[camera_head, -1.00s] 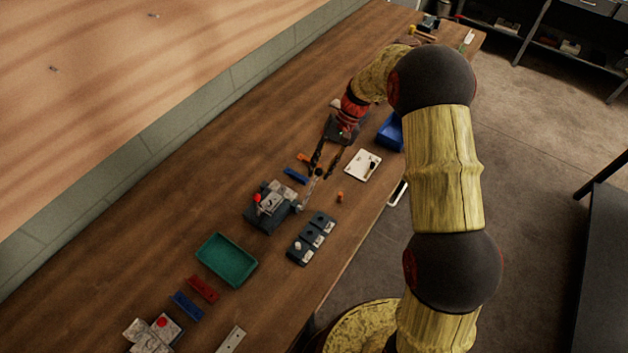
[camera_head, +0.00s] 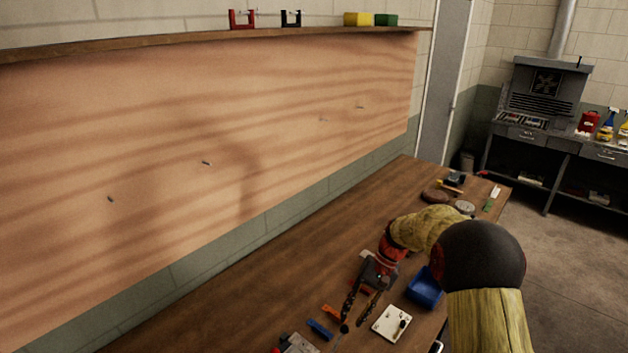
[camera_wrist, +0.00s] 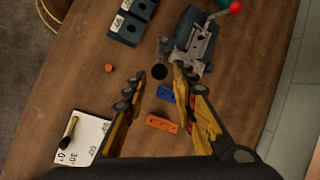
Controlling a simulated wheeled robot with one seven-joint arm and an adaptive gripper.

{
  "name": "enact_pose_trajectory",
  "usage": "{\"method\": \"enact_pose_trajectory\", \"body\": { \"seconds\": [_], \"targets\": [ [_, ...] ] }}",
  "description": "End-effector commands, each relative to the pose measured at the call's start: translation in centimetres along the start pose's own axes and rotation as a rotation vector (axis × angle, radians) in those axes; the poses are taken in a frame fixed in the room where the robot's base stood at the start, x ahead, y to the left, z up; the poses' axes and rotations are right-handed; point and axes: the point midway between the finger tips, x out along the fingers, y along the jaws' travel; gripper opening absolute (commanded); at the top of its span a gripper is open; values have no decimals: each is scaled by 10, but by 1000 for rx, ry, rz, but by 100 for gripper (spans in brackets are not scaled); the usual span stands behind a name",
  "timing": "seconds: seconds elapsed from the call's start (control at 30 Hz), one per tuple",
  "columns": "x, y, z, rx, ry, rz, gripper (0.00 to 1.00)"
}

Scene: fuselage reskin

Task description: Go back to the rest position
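My gripper (camera_head: 362,307) is above the wooden workbench (camera_head: 272,290), its fingers pointing down toward the near part of the bench. In the wrist view my gripper (camera_wrist: 157,88) has its two fingers spread wide apart, with bare bench, a blue block (camera_wrist: 167,94) and an orange block (camera_wrist: 162,124) showing between and beyond them. Nothing is held between the fingertips. A dark round knob (camera_wrist: 159,72) shows just past the fingertips; I cannot tell its height.
A grey vise-like fixture with a red-knobbed lever (camera_wrist: 236,7) stands past the fingers. Dark labelled blocks (camera_wrist: 126,26), a white board (camera_wrist: 82,138) and a blue bin (camera_head: 425,288) are nearby. The pegboard-like wooden panel (camera_head: 240,170) rises behind. The bench's back strip is clear.

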Motion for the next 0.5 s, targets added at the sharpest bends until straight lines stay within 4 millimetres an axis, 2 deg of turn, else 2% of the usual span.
{"method": "enact_pose_trajectory", "body": {
  "seconds": [0.17, 0.3, 0.5],
  "targets": [
    [-29, -9, 28, -35, 70, 41, 27],
    [-57, -13, 65, -72, 152, 90, 27],
    [-86, -13, 122, -128, 272, 156, 27]
  ]
}}
